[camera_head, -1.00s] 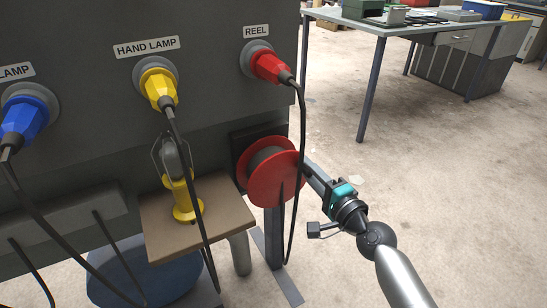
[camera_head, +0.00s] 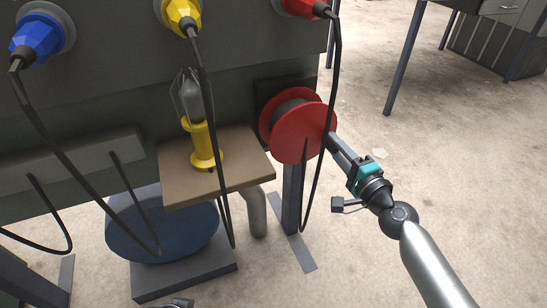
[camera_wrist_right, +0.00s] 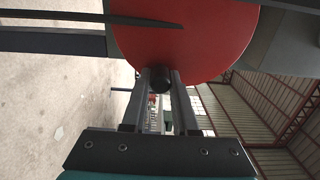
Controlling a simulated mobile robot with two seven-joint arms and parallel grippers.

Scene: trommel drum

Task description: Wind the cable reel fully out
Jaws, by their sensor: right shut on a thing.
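The cable reel has a red disc (camera_head: 300,135) and is mounted low on the grey panel. In the right wrist view the red disc (camera_wrist_right: 195,40) fills the upper middle. A black knob (camera_wrist_right: 160,78) stands out near its rim. My right gripper (camera_head: 331,139) reaches the reel's right edge in the head view. In the right wrist view its fingers (camera_wrist_right: 160,88) are shut on the knob. A black cable (camera_head: 338,90) hangs from the red plug (camera_head: 303,6) in a loop beside the disc. The drum behind the disc is mostly hidden.
A yellow hand lamp (camera_head: 203,145) stands on a brown shelf (camera_head: 238,172) left of the reel. Blue (camera_head: 36,40) and yellow (camera_head: 183,14) plugs have hanging cables. A blue drum-like object (camera_head: 160,238) lies below. Open floor (camera_head: 450,190) is to the right.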

